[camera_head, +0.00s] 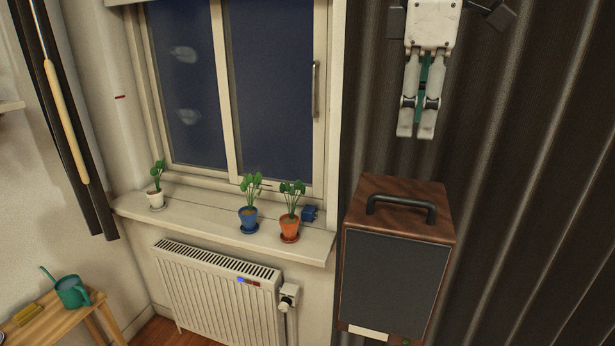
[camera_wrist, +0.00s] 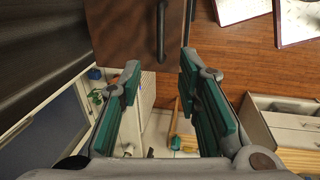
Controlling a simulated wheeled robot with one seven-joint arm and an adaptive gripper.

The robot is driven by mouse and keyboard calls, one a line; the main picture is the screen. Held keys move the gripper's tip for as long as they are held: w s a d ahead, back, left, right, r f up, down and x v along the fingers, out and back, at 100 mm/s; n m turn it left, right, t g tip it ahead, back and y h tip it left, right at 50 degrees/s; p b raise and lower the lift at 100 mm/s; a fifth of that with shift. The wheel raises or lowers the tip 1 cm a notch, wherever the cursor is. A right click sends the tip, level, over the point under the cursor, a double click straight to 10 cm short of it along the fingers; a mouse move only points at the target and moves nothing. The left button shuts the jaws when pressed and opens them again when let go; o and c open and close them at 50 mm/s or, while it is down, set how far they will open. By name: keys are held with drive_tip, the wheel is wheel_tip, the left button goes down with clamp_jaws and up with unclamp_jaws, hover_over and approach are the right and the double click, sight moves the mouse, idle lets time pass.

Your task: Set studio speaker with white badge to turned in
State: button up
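The studio speaker (camera_head: 397,285) is a brown wooden box with a dark front grille and a black bar handle (camera_head: 402,206) on top. A white badge (camera_head: 368,333) shows at the bottom left of its front, near the frame's lower edge. In the wrist view the speaker's wooden top (camera_wrist: 120,25) and its handle (camera_wrist: 161,28) lie at the top, beyond the fingertips. My gripper (camera_head: 416,135) hangs above the speaker, apart from it. In the wrist view my gripper (camera_wrist: 160,72) has its green-padded fingers apart, with nothing held between them.
A dark ribbed curtain (camera_head: 540,180) hangs behind the speaker. To the left is a window sill (camera_head: 190,216) with several small potted plants, above a white radiator (camera_head: 215,295) with a valve (camera_head: 289,293). A watering can (camera_head: 72,291) stands on a wooden table at lower left.

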sight(403, 198)
drive_tip(key=f, duration=0.4)
drive_tip(key=w+f, duration=0.1)
drive_tip(key=f, duration=0.3)
drive_tip(key=w+d+f, duration=0.1)
drive_tip(key=f, duration=0.4)
drive_tip(key=shift+w, duration=0.1)
clamp_jaws()
